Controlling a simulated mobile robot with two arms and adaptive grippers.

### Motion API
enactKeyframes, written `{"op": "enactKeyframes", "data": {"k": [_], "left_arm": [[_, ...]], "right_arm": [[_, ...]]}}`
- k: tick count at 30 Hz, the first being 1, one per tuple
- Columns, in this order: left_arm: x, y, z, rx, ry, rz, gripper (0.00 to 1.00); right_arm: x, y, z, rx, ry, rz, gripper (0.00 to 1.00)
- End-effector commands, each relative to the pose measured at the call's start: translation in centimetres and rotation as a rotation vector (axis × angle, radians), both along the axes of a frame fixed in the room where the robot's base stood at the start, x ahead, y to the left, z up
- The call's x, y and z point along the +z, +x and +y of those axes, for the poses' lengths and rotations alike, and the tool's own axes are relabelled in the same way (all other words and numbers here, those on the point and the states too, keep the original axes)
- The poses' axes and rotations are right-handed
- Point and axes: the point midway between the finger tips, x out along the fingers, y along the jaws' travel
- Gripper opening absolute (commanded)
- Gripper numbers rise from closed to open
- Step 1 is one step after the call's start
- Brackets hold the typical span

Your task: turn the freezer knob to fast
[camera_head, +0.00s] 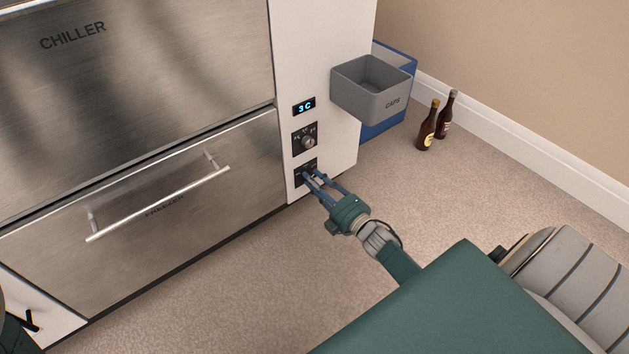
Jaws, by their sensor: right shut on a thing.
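The freezer drawer (60,255) has a long bar handle (160,205) and is closed, below the drawer marked CHILLER (130,90). On the white side panel (320,45) sit a display (304,107) reading 3 C, an upper knob (307,142) on a black plate, and a lower black plate (297,181). My right gripper (309,175) reaches the lower plate and is shut on the knob there. The fingers cover that knob, so its pointer and setting cannot be read.
A grey box marked CAPS (368,105) juts from the panel's right side, above and right of my right gripper. A blue bin (398,122) stands behind it. Two brown bottles (427,128) stand on the carpet by the wall. The carpet in front is clear.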

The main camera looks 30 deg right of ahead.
Motion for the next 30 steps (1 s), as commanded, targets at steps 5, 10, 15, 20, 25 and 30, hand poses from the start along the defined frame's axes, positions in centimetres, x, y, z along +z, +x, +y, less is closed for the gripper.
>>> {"op": "enactKeyframes", "data": {"k": [5,10,15,20,25,30], "left_arm": [[0.0,0.0,0.0,0.000,0.000,0.001,0.00],[0.0,0.0,0.0,0.000,0.000,0.001,0.00],[0.0,0.1,0.0,0.004,0.004,-0.001,0.00],[0.0,0.1,0.0,0.003,0.002,-0.001,0.00],[0.0,0.0,0.0,0.001,0.002,-0.001,0.00],[0.0,0.0,0.0,0.001,0.002,-0.001,0.00]], "right_arm": [[-0.2,-0.1,-0.1,-0.002,-0.001,0.004,0.45],[-0.1,0.0,0.0,-0.001,-0.001,0.001,0.45],[-0.1,-0.7,-0.1,0.000,-0.001,0.002,0.45],[-0.2,-3.3,-0.3,-0.001,-0.001,0.005,0.45],[-0.2,-7.0,-0.6,-0.001,-0.001,0.004,0.45],[-0.1,-10.1,-0.8,-0.002,-0.001,0.004,0.45]]}}
